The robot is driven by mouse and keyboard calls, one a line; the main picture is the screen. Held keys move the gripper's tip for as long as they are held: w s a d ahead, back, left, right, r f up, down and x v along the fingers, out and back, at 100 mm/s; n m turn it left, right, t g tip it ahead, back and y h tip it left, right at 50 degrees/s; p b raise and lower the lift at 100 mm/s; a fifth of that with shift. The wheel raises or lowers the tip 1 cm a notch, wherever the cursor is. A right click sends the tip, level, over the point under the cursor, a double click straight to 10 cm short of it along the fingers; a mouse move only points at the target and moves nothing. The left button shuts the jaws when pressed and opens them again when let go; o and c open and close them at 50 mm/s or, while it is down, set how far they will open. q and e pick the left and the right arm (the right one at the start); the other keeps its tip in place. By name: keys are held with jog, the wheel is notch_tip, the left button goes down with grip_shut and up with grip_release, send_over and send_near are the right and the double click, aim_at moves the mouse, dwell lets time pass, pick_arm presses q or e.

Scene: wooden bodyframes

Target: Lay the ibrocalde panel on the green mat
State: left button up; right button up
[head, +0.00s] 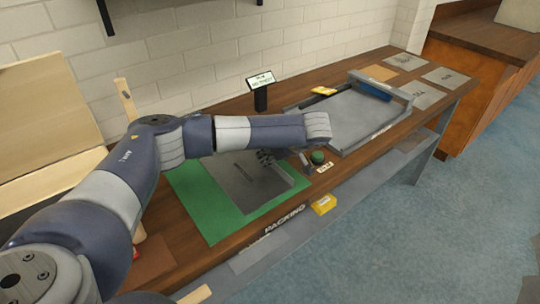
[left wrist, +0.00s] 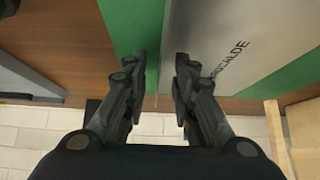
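The ibrocalde panel (head: 232,180) is a grey metal sheet with dark lettering. It lies over the green mat (head: 198,196) on the wooden bench, with green showing to its left and front. My left gripper (head: 265,156) is low over the panel's far right part, and its fingers are small in the head view. In the left wrist view, my left gripper (left wrist: 160,75) has its fingers apart, on either side of the panel's edge. The panel (left wrist: 225,35) fills the right of the gap, and the mat (left wrist: 130,22) shows left. My right gripper is not in view.
A grey tray frame (head: 355,115) with a blue piece (head: 370,91) stands on the bench to the right. A green knob (head: 317,157) is close to the panel. A small sign (head: 261,83) stands behind. A yellow box (head: 323,204) sits on the lower shelf.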

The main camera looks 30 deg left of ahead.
pick_arm(q)
jog(key=v, duration=1.2)
jog(key=shift+d, duration=0.1)
